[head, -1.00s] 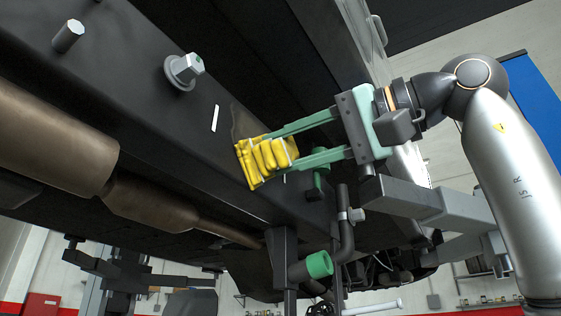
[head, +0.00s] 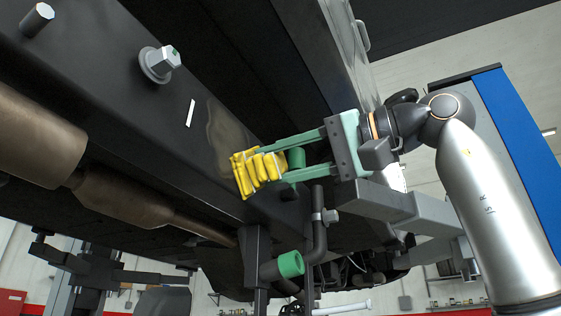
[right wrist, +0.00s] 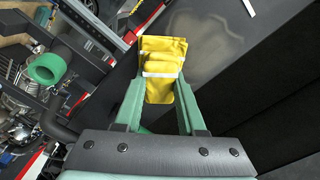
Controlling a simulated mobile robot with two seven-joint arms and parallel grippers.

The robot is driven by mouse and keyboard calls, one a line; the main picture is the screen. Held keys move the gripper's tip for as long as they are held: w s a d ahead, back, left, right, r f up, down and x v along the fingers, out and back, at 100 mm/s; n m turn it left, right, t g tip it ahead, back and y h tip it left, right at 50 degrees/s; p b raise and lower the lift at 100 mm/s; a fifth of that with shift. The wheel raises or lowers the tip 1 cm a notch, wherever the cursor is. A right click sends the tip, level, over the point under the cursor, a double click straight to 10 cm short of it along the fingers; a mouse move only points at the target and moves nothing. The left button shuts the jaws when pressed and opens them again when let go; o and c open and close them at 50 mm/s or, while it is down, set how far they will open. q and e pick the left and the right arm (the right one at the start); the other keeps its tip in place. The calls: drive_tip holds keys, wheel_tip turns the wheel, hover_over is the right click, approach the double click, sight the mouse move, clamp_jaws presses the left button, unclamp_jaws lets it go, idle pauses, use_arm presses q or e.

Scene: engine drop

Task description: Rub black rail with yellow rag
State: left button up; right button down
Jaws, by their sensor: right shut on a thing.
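The black rail (head: 120,75) runs diagonally across the head view under the vehicle. A dull brownish smudge (head: 226,130) shows on its face, and it also shows in the right wrist view (right wrist: 205,62). My right gripper (head: 272,166) has green fingers shut on the folded yellow rag (head: 257,172). The rag lies at the rail's face, below and right of the smudge in the head view. Whether it presses on the rail I cannot tell. In the right wrist view the rag (right wrist: 162,62) sits between the fingertips. My left gripper is not in view.
A large bolt (head: 160,63) sticks out of the rail, near a short white mark (head: 190,113). A brown exhaust pipe (head: 125,198) runs below left. A lift post with a green-ended cylinder (head: 290,264) stands below the rag.

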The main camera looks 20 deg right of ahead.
drive_tip(key=shift+s+a+r, duration=0.1)
drive_tip(key=shift+s+a, duration=1)
drive_tip(key=shift+a, duration=0.35)
drive_tip(key=shift+s+a+f, duration=0.1)
drive_tip(key=shift+s+a, duration=1.05)
drive_tip(key=shift+a, duration=0.35)
drive_tip(key=shift+s+a+r, duration=0.1)
drive_tip(key=shift+s+a, duration=1)
drive_tip(key=shift+a, duration=0.35)
drive_tip(key=shift+r, duration=1.1)
drive_tip(key=shift+w+d, duration=1.15)
drive_tip(key=shift+d, duration=0.35)
drive_tip(key=shift+w+d, duration=1.2)
drive_tip(key=shift+d, duration=0.35)
drive_tip(key=shift+w+d, duration=1.15)
drive_tip(key=shift+d, duration=0.35)
drive_tip(key=shift+s+a, duration=1.15)
drive_tip(key=shift+a, duration=0.35)
drive_tip(key=shift+s+a, duration=1.2)
drive_tip(key=shift+a, duration=0.3)
drive_tip(key=shift+s+a, duration=1.15)
drive_tip(key=shift+a, duration=0.35)
drive_tip(key=shift+s+d, duration=0.1)
drive_tip(key=shift+v, duration=2.8)
drive_tip(key=shift+s+d, duration=0.1)
